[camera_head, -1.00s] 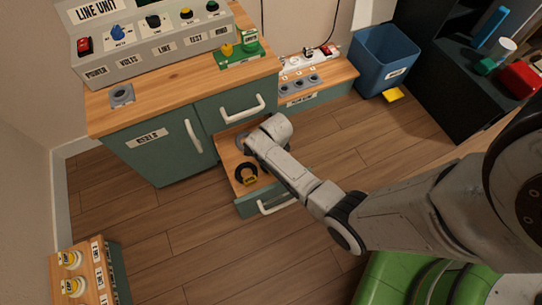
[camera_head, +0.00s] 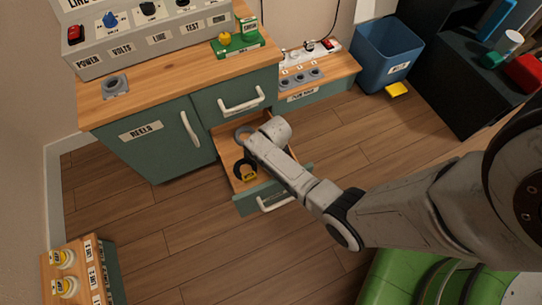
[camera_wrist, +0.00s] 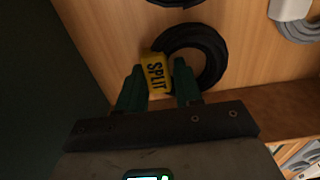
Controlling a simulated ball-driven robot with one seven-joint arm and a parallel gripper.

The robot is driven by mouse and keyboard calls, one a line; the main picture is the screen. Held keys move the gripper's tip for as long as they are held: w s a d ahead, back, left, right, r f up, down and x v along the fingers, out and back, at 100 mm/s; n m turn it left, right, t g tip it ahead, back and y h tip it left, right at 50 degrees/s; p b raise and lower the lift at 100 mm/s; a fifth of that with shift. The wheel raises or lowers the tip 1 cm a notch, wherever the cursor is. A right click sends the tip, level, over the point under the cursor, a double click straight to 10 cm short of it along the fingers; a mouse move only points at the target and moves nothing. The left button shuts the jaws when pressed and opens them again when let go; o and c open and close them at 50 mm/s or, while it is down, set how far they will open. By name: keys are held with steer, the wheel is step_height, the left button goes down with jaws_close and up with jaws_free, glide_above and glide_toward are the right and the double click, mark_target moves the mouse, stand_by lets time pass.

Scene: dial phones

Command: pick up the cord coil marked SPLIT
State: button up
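The black cord coil (camera_wrist: 212,60) with a yellow tag (camera_wrist: 155,74) reading SPLIT lies in the open drawer. It also shows in the head view (camera_head: 240,169), just left of my arm. My gripper (camera_wrist: 159,78) has its two green fingers apart, one on each side of the yellow tag. The fingertips overlap the near left part of the coil in the wrist view; I cannot tell whether they touch it. In the head view my wrist is over the drawer and the fingers are hidden behind my arm.
The drawer's front (camera_head: 262,198) is pulled out below a closed drawer. A grey coil (camera_wrist: 299,30) lies at the right in the wrist view, and part of another black coil (camera_wrist: 175,3) shows at the top. The wooden floor in front is clear.

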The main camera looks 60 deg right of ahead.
jaws_close()
steer(key=shift+r, duration=0.1)
